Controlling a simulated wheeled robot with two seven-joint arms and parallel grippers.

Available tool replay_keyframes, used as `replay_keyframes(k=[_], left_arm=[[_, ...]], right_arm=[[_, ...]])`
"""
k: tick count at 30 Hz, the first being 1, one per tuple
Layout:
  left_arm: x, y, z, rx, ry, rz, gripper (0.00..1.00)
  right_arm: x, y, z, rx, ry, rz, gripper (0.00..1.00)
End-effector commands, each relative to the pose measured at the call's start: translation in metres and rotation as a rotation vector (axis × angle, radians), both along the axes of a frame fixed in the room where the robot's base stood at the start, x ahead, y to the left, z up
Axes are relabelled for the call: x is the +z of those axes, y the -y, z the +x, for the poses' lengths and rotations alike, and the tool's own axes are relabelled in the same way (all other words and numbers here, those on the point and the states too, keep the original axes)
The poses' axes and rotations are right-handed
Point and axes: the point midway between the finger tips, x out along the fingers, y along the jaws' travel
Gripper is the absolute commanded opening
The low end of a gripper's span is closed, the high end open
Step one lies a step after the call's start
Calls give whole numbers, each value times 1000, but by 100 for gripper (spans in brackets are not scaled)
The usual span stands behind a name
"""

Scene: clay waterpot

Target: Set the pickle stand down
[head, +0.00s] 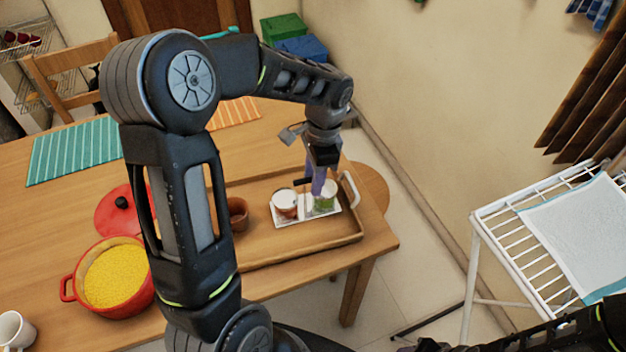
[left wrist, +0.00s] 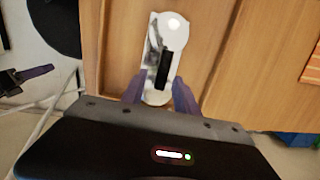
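The pickle stand (head: 306,217) is a small white tray with two lidded jars, one reddish and one green. In the head view it appears to rest on the wooden serving tray (head: 262,262). In the left wrist view the stand (left wrist: 152,47) shows with its dark handle (left wrist: 163,72). My left gripper (head: 318,184) is over the stand's right end. Its purple fingers (left wrist: 158,90) are apart on either side of that end, with gaps to the handle. My right gripper (left wrist: 40,86) shows at the left of the wrist view, its purple fingers apart and empty.
A brown clay cup (head: 238,213) stands on the tray, left of the stand. A red pot (head: 112,277) of yellow food, its red lid (head: 124,209) and a white mug (head: 14,331) are on the table at left. A white wire rack (head: 507,230) stands at right.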

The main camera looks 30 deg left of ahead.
Motion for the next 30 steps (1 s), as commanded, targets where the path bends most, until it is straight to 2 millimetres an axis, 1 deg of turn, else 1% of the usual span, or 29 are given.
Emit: replay_keyframes(k=[5,12,15,18,21,30], left_arm=[[32,2,4,-1,6,0,36],[81,6,8,-1,5,0,36],[95,8,10,-1,3,-1,36],[104,8,10,-2,1,0,36],[107,9,10,-1,0,0,36],[107,8,10,-1,0,0,36]], right_arm=[[-2,0,0,0,0,0,36],[-3,0,0,0,0,0,36],[-3,0,0,0,0,0,36],[-3,0,0,0,0,0,36],[-3,0,0,0,0,0,36],[-3,0,0,0,0,0,36]])
